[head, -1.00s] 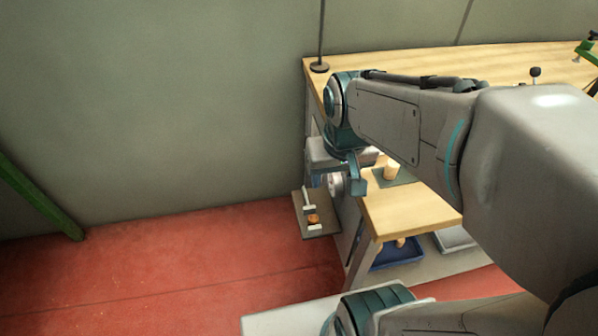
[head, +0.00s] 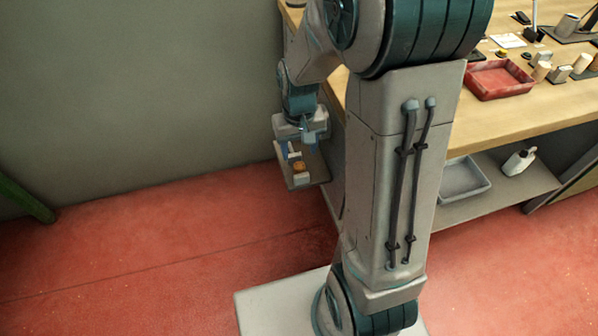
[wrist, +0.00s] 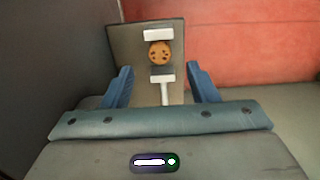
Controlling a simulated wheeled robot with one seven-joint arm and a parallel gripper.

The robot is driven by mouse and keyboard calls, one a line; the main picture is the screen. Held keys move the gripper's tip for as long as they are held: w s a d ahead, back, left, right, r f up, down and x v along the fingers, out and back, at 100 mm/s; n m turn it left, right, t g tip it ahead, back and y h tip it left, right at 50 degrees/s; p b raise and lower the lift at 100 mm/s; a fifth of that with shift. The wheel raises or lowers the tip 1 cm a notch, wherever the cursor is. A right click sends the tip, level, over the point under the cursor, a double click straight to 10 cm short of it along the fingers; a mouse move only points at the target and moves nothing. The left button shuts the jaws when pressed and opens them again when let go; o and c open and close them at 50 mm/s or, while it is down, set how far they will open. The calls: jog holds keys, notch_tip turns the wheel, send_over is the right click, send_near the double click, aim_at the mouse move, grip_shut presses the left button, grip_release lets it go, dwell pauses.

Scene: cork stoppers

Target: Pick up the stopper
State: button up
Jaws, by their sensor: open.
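The stopper (wrist: 160,54) is a round, brown cork with dark spots. In the head view the stopper (head: 299,167) shows small, on the plate (head: 317,170) at the bench's left end. My gripper (wrist: 159,70) is open and empty. In the wrist view its blue fingers stand wide apart, with the stopper between their lines and beyond the tips. In the head view my gripper (head: 296,146) is at the plate's far side; the exact gap cannot be told.
The wooden bench (head: 415,147) is to the right, with a red tray (head: 499,80) and several small pieces on top. A grey tray (head: 462,180) and a white bottle (head: 519,161) are on its lower shelf. A grey wall (head: 130,90) is behind. Red floor lies open at left.

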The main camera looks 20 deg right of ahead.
aim_at(299, 165)
notch_tip(299, 165, down, 8)
jog(key=shift+r+b, duration=0.2)
jog(key=shift+b, duration=0.55)
jog(key=c, duration=1)
